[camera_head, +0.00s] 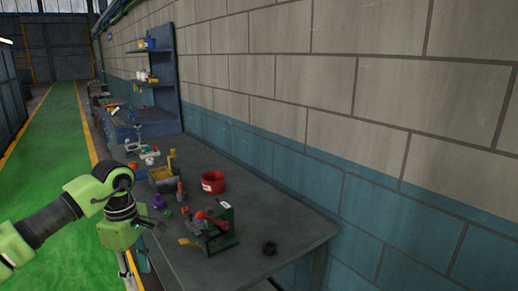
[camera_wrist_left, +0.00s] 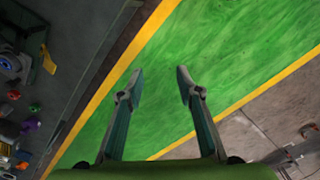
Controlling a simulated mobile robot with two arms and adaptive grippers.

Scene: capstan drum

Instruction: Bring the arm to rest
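My left arm, green and dark grey, comes in from the left in the head view. Its left gripper (camera_head: 133,272) hangs beside the near left edge of the workbench (camera_head: 285,225), fingers pointing down. In the left wrist view the gripper (camera_wrist_left: 159,74) is open, with its two fingers apart and nothing between them. Below it are the green floor (camera_wrist_left: 215,45) and a yellow line. A dark green device (camera_head: 222,225) with a red part, probably the capstan drum, stands on the bench to the right of the gripper. My right gripper is not in view.
A blue shelf unit (camera_head: 165,80) stands farther back by the block wall (camera_head: 290,60). The green walkway (camera_head: 60,150) is clear.

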